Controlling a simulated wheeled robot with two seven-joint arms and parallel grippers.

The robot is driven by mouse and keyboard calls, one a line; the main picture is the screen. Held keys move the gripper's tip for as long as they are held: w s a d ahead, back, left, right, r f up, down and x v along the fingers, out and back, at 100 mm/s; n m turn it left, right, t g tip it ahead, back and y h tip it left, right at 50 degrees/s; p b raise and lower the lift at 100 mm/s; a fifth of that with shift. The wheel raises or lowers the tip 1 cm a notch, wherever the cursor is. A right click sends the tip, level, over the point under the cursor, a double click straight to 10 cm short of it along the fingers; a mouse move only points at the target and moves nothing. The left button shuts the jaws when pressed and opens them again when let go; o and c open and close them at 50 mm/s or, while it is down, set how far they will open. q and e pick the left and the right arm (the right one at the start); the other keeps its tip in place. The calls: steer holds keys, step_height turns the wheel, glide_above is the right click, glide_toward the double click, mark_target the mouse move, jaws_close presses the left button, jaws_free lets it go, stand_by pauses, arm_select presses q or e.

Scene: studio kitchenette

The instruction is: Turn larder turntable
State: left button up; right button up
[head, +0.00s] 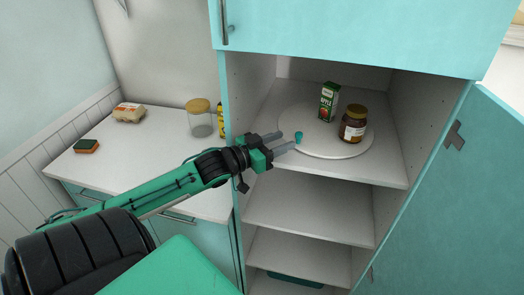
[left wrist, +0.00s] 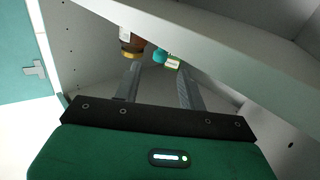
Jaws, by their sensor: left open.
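The white round larder turntable (head: 335,150) lies on a shelf inside the open teal cabinet. A small teal knob (head: 298,136) stands at its left edge. A green carton (head: 328,101) and a brown jar with a gold lid (head: 353,124) stand on the turntable. My left gripper (head: 287,141) is open, its fingers reaching into the cabinet just left of the knob. In the left wrist view the knob (left wrist: 160,57) shows beyond and between the two fingertips; contact cannot be made out. The jar (left wrist: 132,45) shows beside it. My right gripper is out of view.
The open cabinet door (head: 470,190) is at the right, with shelves (head: 310,210) below the turntable. The counter (head: 130,160) at left holds a glass jar (head: 200,120), an egg carton (head: 129,113), a sponge (head: 87,146) and a partly hidden yellow bottle (head: 221,121).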

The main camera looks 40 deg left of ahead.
arm_select(q)
steer(key=shift+b+v, duration=0.65)
steer(key=shift+v, duration=2.1)
